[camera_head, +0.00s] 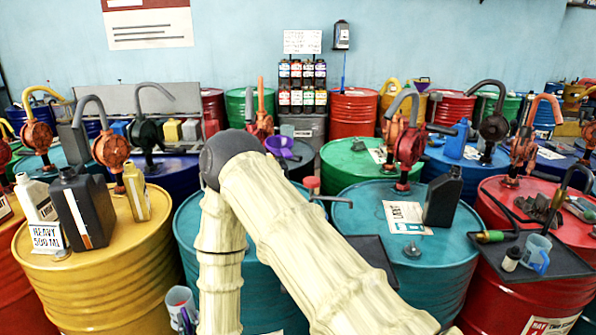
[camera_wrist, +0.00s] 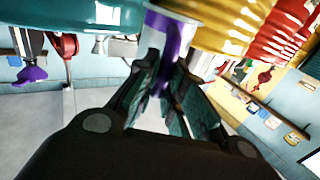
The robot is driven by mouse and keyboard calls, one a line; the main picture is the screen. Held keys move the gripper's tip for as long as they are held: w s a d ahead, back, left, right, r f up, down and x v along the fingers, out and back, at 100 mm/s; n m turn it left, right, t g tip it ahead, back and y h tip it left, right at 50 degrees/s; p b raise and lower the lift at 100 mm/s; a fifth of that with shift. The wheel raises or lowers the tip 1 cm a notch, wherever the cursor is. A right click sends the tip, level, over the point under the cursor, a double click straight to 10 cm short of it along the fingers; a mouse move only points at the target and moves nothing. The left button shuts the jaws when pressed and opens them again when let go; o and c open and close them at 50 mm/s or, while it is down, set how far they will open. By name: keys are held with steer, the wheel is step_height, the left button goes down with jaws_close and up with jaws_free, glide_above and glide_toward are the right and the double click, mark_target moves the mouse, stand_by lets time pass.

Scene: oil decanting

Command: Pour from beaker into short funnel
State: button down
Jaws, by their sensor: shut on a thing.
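A whitish beaker (camera_head: 180,297) with a purple part and something reddish inside shows low at the left in the head view, beside my arm. In the wrist view the white and purple beaker (camera_wrist: 155,30) sits between the fingers of my gripper (camera_wrist: 168,68), which is shut on it. My gripper is mostly hidden in the head view. A purple funnel (camera_head: 279,146) stands behind my arm's elbow, partly hidden. It seems to show also in the wrist view (camera_wrist: 33,74). I cannot tell which funnel is the short one.
A yellow drum (camera_head: 95,285) with bottles stands left of the beaker. A teal drum (camera_head: 262,265) is behind my arm. A tray (camera_head: 555,262) with a light blue jug (camera_head: 535,252) rests on the red drum at right. Several curved hand pumps rise from the drums.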

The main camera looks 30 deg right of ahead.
step_height(320, 180, down, 8)
steer(key=b, duration=0.6)
steer(key=shift+s+b, duration=0.15)
steer(key=shift+b, duration=0.25)
steer(key=shift+d+r, duration=0.25)
steer(key=shift+r, duration=0.05)
